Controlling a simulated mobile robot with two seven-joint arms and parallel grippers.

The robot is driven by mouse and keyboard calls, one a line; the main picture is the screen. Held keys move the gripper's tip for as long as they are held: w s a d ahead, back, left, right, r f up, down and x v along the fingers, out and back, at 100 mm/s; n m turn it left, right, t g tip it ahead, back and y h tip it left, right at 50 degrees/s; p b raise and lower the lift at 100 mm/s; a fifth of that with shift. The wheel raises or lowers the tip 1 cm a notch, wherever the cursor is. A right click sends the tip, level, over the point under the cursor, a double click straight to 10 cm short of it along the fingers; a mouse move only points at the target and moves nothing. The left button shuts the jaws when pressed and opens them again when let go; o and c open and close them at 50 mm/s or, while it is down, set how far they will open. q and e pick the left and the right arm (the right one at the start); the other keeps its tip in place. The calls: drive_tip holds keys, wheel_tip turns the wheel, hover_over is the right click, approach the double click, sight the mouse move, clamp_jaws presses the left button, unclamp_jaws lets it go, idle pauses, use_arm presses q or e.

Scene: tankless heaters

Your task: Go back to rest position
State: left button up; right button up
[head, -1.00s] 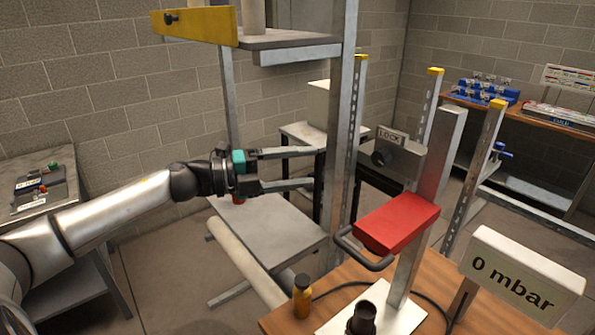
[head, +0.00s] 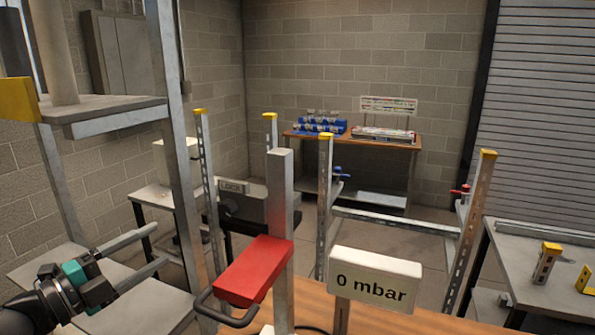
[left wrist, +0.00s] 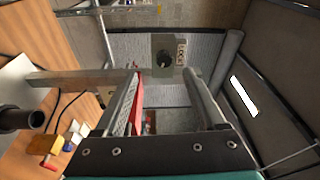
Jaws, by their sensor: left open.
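My left gripper (head: 154,250) is at the lower left of the head view, with its two long fingers spread and nothing between them. It points right, toward the grey LOCK box (head: 243,205) and the red block with a handle (head: 255,270), and is apart from both in the picture. In the left wrist view the open fingers (left wrist: 163,75) frame the LOCK box (left wrist: 160,60), and part of the red block (left wrist: 137,100) shows beside one finger. My right gripper is in neither view.
Metal uprights (head: 178,130) stand close behind the left gripper. A "0 mbar" display (head: 375,278) stands on the wooden table (head: 440,320) in front. A grey bench (head: 525,265) is at the right. A bench with blue items (head: 320,125) is against the back wall.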

use_arm(q)
drive_tip(key=s+d+f+n+g+y, duration=0.1)
drive_tip(key=s+f+n+g+y, duration=0.1)
drive_tip(key=s+f+n+y, duration=0.5)
drive_tip(key=s+d+f+n+g+y, duration=0.15)
drive_tip(key=f+n+y, duration=0.25)
drive_tip(key=f+n, duration=0.65)
drive_tip(key=s+d+f+n+g+h, duration=0.15)
drive_tip(key=s+d+f+g, duration=0.3)
drive_tip(key=s, duration=0.45)
drive_tip(key=s+d+f+n+g, duration=0.25)
drive_tip(key=s+d+g, duration=0.2)
drive_tip(key=s, duration=0.45)
wheel_tip(320, 180, down, 30)
drive_tip(key=s+r+b, duration=0.1)
drive_tip(key=s+b, duration=0.1)
drive_tip(key=b, duration=0.6)
drive_tip(key=s+a+f+g+b, duration=0.1)
drive_tip(key=s+f+b, duration=0.2)
drive_tip(key=s+f, duration=0.5)
drive_tip(key=s+a+f+g+b, duration=0.1)
drive_tip(key=s+f+b, duration=0.3)
drive_tip(key=f, duration=1.1)
drive_tip(key=s, duration=0.3)
drive_tip(key=shift+s+a+b, duration=0.25)
drive_tip(key=shift+s+b, duration=0.05)
drive_tip(key=shift+s, duration=0.05)
